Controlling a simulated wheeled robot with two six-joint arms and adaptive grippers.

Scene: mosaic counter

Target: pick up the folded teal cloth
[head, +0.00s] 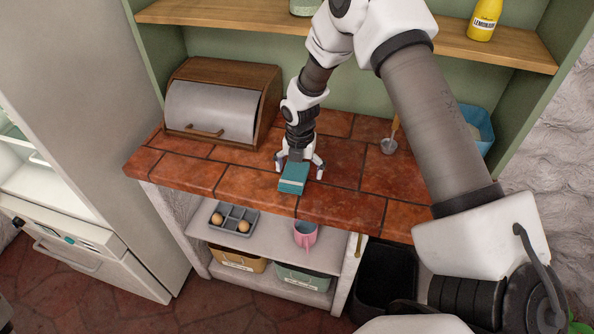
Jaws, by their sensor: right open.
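The folded teal cloth (293,182) lies on the red tiled counter near its front edge; it has a lighter stripe across it. My right gripper (299,171) points down over the cloth's back part, with its fingers spread to either side. It is open, and I cannot tell whether the fingers touch the cloth. My left gripper is not in view.
A bread box (215,106) with its lid shut stands to the left on the counter (235,182). A small scoop (389,143) and a blue bin (478,128) are to the right. A shelf below holds a pink mug (305,236) and an egg tray (234,217).

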